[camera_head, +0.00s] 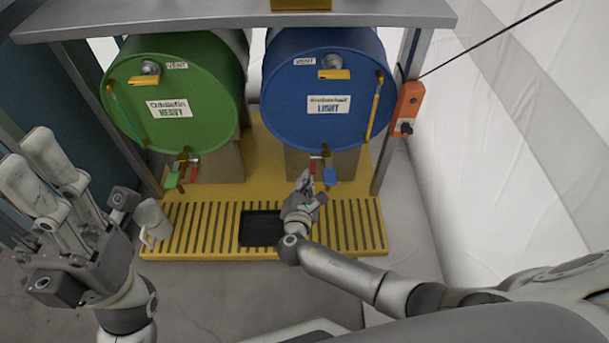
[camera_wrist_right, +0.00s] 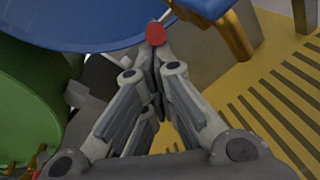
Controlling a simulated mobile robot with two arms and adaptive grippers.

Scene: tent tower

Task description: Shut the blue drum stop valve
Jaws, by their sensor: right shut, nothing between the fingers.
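The blue drum (camera_head: 285,115) lies on its side at the right of the rack. Its stop valve, low on the front, has a small red handle (camera_head: 312,168) beside a blue tag (camera_head: 330,177). My right gripper (camera_head: 304,181) is just below and left of this valve, shut with nothing between its fingers. In the right wrist view its fingertips (camera_wrist_right: 154,62) point at the red handle end (camera_wrist_right: 155,33); I cannot tell whether they touch. A brass outlet (camera_wrist_right: 232,38) shows right of it. My left gripper (camera_head: 32,165) is open and empty at the left.
The green drum (camera_head: 205,110) lies to the left, with its own red-handled valve (camera_head: 194,173). Below are a yellow slatted platform (camera_head: 215,245), a black tray (camera_head: 260,230) and a grey mug (camera_head: 151,220). An orange box (camera_head: 408,102) hangs on the right post.

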